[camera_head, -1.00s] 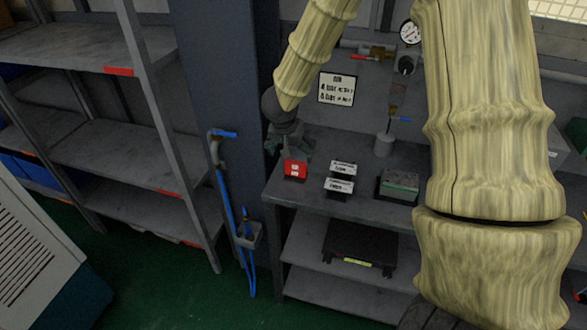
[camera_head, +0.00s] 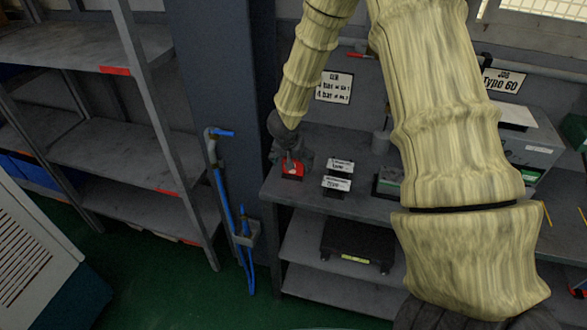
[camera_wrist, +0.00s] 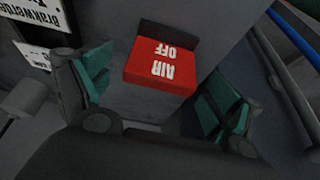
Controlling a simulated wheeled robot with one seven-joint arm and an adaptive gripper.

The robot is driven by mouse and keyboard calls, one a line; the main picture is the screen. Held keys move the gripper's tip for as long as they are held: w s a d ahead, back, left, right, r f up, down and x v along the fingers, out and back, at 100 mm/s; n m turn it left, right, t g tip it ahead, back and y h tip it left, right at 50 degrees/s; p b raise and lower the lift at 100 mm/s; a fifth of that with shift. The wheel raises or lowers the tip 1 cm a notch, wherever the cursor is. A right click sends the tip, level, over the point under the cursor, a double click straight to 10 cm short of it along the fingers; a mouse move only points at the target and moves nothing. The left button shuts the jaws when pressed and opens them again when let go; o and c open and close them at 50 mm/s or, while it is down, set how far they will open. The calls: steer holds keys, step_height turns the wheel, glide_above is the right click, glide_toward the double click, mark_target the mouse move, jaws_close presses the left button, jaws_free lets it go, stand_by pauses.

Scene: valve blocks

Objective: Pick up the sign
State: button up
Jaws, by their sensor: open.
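A red sign block reading "AIR OFF" (camera_head: 291,173) sits near the left front corner of the grey bench. In the wrist view the red sign (camera_wrist: 160,68) appears upside down, with its dark back part behind it. My gripper (camera_head: 291,160) is just above the sign in the head view and hides part of it. In the wrist view my gripper (camera_wrist: 160,92) is open, with one green-padded finger on each side of the sign and gaps between. The sign is not held.
Two white label blocks (camera_head: 339,174) stand right of the red sign on the bench (camera_head: 330,199). A dark column (camera_head: 225,80) with blue pipes (camera_head: 228,205) stands left of the bench.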

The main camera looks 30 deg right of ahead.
steer(key=shift+w+d+f, duration=0.15)
steer(key=shift+f, duration=0.3)
steer(key=c, duration=1.1)
steer(key=shift+r, duration=0.15)
steer(key=shift+c, duration=0.2)
